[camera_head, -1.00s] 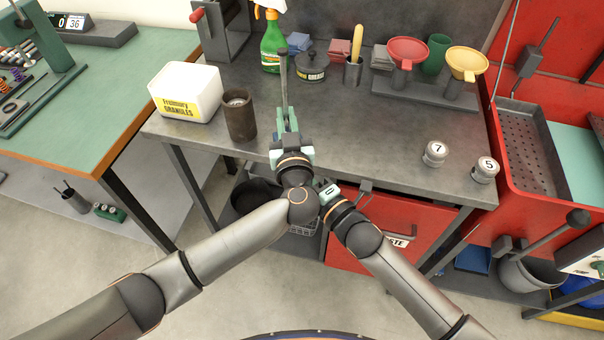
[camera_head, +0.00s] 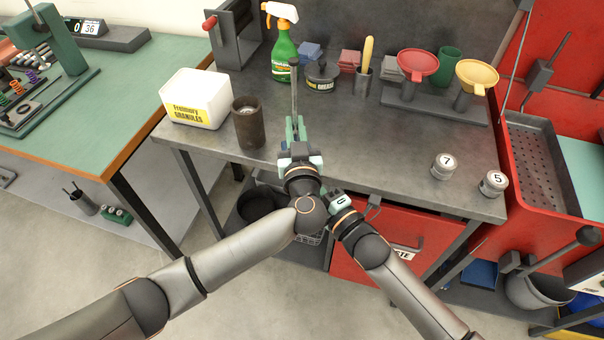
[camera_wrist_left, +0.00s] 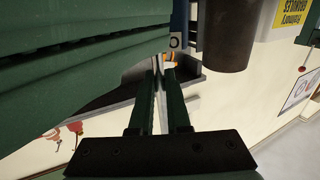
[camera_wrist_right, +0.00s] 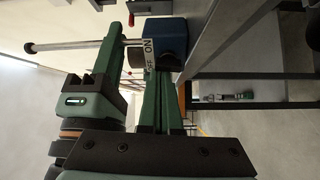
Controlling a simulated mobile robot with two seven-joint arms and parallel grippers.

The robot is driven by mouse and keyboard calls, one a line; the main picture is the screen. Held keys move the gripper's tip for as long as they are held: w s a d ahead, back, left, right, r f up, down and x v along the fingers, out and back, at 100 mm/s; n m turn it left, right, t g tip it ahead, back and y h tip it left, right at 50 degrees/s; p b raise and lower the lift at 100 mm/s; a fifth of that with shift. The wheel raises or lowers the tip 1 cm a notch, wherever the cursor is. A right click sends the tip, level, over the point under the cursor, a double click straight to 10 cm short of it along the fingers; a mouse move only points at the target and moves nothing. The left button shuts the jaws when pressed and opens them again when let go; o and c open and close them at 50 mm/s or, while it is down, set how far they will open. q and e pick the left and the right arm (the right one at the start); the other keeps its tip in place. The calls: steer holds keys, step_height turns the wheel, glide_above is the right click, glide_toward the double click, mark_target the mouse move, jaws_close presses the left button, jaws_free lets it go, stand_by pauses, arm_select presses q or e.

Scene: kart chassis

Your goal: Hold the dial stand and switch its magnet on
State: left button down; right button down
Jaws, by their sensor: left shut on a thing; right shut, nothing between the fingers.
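The dial stand's metal post (camera_head: 294,88) rises from my left gripper (camera_head: 293,125) at the bench's front part. My left gripper is shut on the stand; its fingers cross the post in the right wrist view (camera_wrist_right: 110,45). The stand's blue magnet base (camera_wrist_right: 166,36) carries a white ON/OFF label (camera_wrist_right: 149,54). Part of the blue base also shows in the left wrist view (camera_wrist_left: 180,25), beyond the fingertips. My right gripper (camera_wrist_right: 152,75) is shut and empty, its fingertips close to the label. Whether they touch the base or its switch I cannot tell. In the head view the base is hidden.
A dark brown cup (camera_head: 249,128) and a white granules tub (camera_head: 197,100) stand left of the stand. A spray bottle (camera_head: 283,52) and a grease tin (camera_head: 321,76) are behind. Weights marked 7 (camera_head: 443,166) and 5 (camera_head: 492,183) are at right. The bench middle is clear.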

steer(key=shift+w+d+f+m+t+h, duration=0.15)
steer(key=shift+m+t, duration=0.3)
steer(key=shift+m, duration=0.95)
steer(key=shift+d+m+t+h, duration=0.15)
steer(key=shift+m+t, duration=0.35)
steer(key=shift+m, duration=0.9)
steer(key=shift+w+d+f+m+t, duration=0.1)
steer(key=shift+d+m+t, duration=0.25)
steer(key=shift+m, duration=1.05)
steer(key=shift+s, duration=0.1)
arm_select(q)
steer(key=shift+a, duration=0.1)
arm_select(e)
steer(key=v, duration=0.9)
steer(key=shift+s, duration=0.45)
steer(key=shift+r, duration=0.1)
arm_select(q)
steer(key=c, duration=0.8)
jaws_free()
